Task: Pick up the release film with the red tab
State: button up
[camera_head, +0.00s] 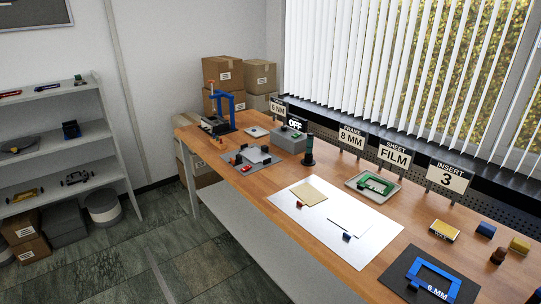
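On a white mat (375,249) on the wooden bench lie two thin sheets. One is a tan sheet (310,193) with a small reddish tab (299,204) at its near edge. The other is a white sheet (352,222) with a small dark tab (346,237) that looks blue with some red. The tabs are too small to be sure of their colours. A sign reading "SHEET FILM" (394,155) stands behind, near a tray (352,182) with a green frame (377,184). My gripper is not in view.
A blue frame (457,274) marked 6 MM lies on a dark mat at the near right. A yellow block (444,229) and several small blocks stand right. A blue press (236,96), a grey mat (234,165) with small parts and a grey box (286,140) are farther back. Shelves stand left; floor between is clear.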

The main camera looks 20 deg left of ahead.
aim_at(310, 196)
jog(key=i+j, duration=0.2)
jog(key=j, duration=0.15)
jog(key=i+j+z, duration=0.1)
jog(key=j, duration=0.25)
jog(key=i+j, duration=0.3)
jog(key=i+j+z, duration=0.1)
jog(key=j, duration=0.3)
jog(key=i+j, duration=0.25)
jog(key=j+z, duration=0.05)
jog(key=j, duration=0.05)
